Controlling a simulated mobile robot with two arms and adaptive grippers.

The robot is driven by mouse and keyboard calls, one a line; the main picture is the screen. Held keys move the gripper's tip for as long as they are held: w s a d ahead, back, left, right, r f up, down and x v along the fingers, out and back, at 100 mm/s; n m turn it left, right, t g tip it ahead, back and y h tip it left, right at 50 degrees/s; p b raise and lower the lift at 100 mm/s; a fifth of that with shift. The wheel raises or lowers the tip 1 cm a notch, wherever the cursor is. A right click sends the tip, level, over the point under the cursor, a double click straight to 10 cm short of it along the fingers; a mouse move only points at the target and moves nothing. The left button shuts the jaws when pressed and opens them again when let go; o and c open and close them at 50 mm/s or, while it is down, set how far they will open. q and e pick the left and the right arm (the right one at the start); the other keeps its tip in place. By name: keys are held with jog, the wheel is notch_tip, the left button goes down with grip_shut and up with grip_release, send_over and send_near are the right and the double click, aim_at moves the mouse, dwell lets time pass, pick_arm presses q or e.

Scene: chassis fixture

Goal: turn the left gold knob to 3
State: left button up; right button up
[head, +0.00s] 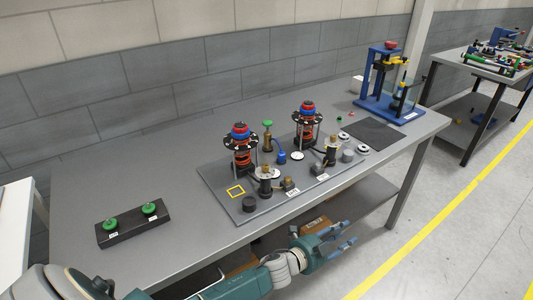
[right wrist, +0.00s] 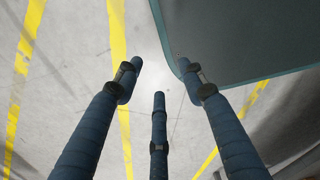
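The left gold knob (head: 266,171) sits on a dark cylinder near the front left of the dark fixture plate (head: 222,193). Its setting is too small to read. A second gold knob (head: 331,143) stands farther right on the same plate. My left gripper (head: 350,235) is open and empty in front of the table's front edge, to the right of the left gold knob and apart from it. My right gripper (right wrist: 160,80) shows in the right wrist view with three fingers spread, nothing between them, over the floor. It is not in the head view.
Two spring towers with red and blue tops (head: 240,132) (head: 307,108) stand behind the knobs. A black block with green knobs (head: 130,226) lies at left. A blue stand (head: 378,97) and dark mat (head: 372,134) are at right. The table (head: 180,165) is bare between block and plate.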

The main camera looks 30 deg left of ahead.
pick_arm(q)
jog(key=w+d+r+m+h, duration=0.2)
jog(key=r+m, duration=0.1)
jog(key=r, duration=0.3)
jog(key=w+d+r+m+h, duration=0.1)
jog(key=d+r+m+h, duration=0.2)
jog(key=r+m, duration=0.15)
notch_tip(320, 180, up, 22)
jog(key=m+g+y+p, duration=0.4)
jog(key=m+g+y, duration=0.85)
jog(key=m, duration=0.95)
send_over(265, 165)
jog(key=g+h, duration=0.2)
notch_tip(265, 165, down, 11)
jog(key=p, duration=0.3)
jog(key=shift+r, duration=0.15)
